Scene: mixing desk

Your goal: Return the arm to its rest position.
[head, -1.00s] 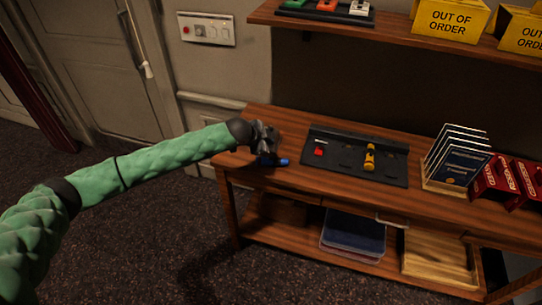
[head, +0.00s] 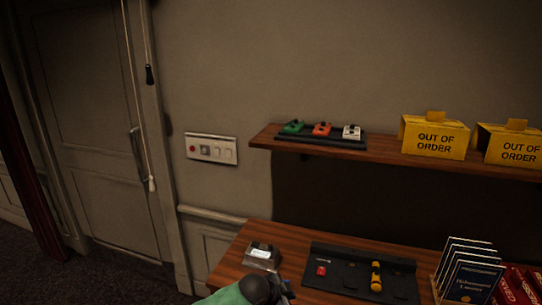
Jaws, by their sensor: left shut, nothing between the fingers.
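My left arm (head: 232,294), in green quilted covering, comes in at the bottom of the head view. My left gripper (head: 286,290) is at the bottom edge, in front of the desk's left part, and is partly cut off. It is shut with nothing seen in it. A small grey box with a pale top (head: 262,256) sits on the wooden desk (head: 232,272), just behind the gripper and apart from it. My right gripper is out of view.
A black panel (head: 345,281) with a red switch (head: 321,271) and a yellow piece (head: 376,277) lies on the desk. Booklets (head: 470,279) stand at right. A wall shelf (head: 390,150) holds coloured pedals (head: 321,129) and yellow "OUT OF ORDER" signs (head: 434,137).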

